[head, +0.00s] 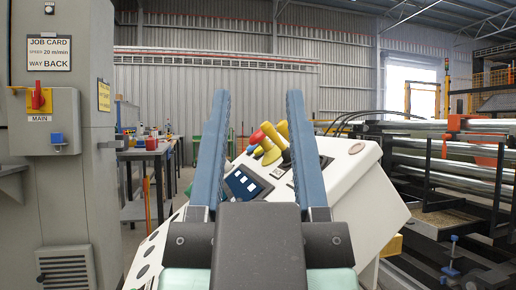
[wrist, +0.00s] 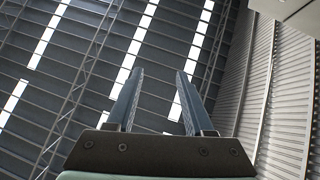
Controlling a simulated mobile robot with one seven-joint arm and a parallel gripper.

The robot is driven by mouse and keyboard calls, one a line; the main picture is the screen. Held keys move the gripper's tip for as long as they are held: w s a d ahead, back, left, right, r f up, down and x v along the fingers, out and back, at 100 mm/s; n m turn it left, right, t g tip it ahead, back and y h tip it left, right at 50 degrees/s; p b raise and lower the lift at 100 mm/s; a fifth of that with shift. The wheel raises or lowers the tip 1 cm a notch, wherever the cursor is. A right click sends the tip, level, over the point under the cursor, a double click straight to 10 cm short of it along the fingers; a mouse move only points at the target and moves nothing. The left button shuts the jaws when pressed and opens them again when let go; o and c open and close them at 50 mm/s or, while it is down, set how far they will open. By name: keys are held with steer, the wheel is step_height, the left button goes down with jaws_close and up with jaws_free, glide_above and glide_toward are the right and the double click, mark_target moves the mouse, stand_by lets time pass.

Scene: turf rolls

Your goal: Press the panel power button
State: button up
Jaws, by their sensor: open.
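A white slanted control panel (head: 342,190) stands ahead in the head view. Its face carries a blue display (head: 243,184) with light squares, a red knob (head: 257,137) and yellow knobs (head: 271,155). Which control is the power button I cannot tell; the fingers and gripper body hide part of the panel. My gripper (head: 257,96) is open and empty, its two blue fingers pointing up in front of the panel, apart from it as far as I can tell. In the wrist view the open fingers (wrist: 160,73) point towards the roof, and no panel shows.
A grey cabinet (head: 95,180) at left bears a job card (head: 49,53) reading "speed 20 m/min, way back" and a red switch (head: 39,97) marked MAIN. A workbench (head: 146,153) stands behind. A roller machine (head: 455,160) fills the right.

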jaws_close()
stand_by(1.5)
